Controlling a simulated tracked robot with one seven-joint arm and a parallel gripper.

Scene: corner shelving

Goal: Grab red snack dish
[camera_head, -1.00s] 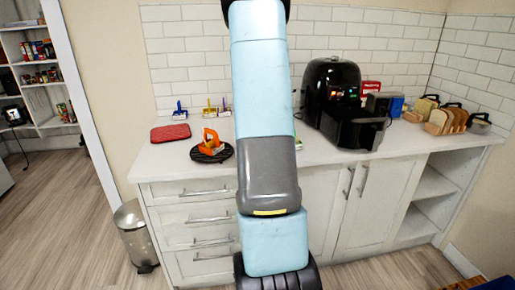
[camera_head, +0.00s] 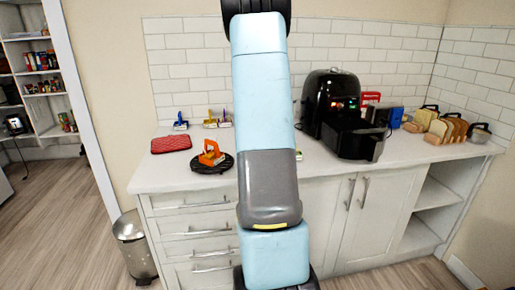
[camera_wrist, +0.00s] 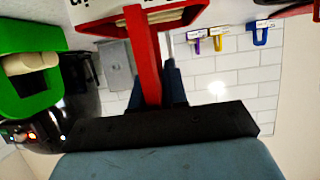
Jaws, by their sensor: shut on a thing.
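The red snack dish (camera_wrist: 105,14) fills the top of the wrist view, which looks upside down, and is partly cut off. It is a red holder with white sides, dark lettering, tan contents and a long red handle. My gripper (camera_wrist: 154,85) is shut on that red handle, with a dark finger on each side of it. In the head view, my arm hides the gripper and the held dish.
A green holder (camera_wrist: 22,68) is close at the left in the wrist view. A black air fryer (camera_head: 330,102) stands right of my arm.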

